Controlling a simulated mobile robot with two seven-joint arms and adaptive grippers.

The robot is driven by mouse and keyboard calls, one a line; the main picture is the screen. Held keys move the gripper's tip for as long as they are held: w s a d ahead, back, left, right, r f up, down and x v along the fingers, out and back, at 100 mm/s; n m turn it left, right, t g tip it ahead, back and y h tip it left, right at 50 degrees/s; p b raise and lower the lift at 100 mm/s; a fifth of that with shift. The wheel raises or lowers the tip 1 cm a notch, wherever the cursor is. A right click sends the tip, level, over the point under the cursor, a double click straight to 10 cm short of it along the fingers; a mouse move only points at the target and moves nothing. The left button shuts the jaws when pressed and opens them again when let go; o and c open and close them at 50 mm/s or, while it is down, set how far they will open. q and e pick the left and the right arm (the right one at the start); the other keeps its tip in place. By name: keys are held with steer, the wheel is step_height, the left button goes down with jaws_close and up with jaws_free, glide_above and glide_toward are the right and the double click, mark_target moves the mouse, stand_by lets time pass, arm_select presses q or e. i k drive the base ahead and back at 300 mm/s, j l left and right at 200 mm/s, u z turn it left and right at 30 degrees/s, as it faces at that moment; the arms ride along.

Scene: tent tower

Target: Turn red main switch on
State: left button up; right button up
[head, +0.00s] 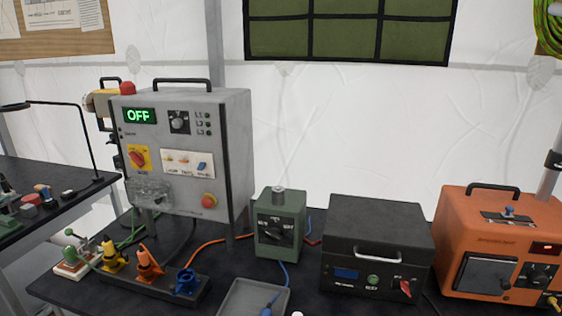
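The grey control cabinet (236,150) stands on the dark table, left of centre. Its red main switch (138,159) is a rotary knob on a yellow plate on the left of the front panel. The knob looks tilted, but its exact setting is too small to read. A display (140,115) above it shows OFF in green. Neither of my grippers is in the head view.
A green box (279,225), a black case (378,248) and an orange unit (500,240) stand to the right. Yellow, orange and blue connectors (150,262) stand before the cabinet. A grey tray (240,298) lies at the front. Cables cross the table.

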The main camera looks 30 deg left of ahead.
mark_target(138, 158)
steer(key=u, duration=1.4)
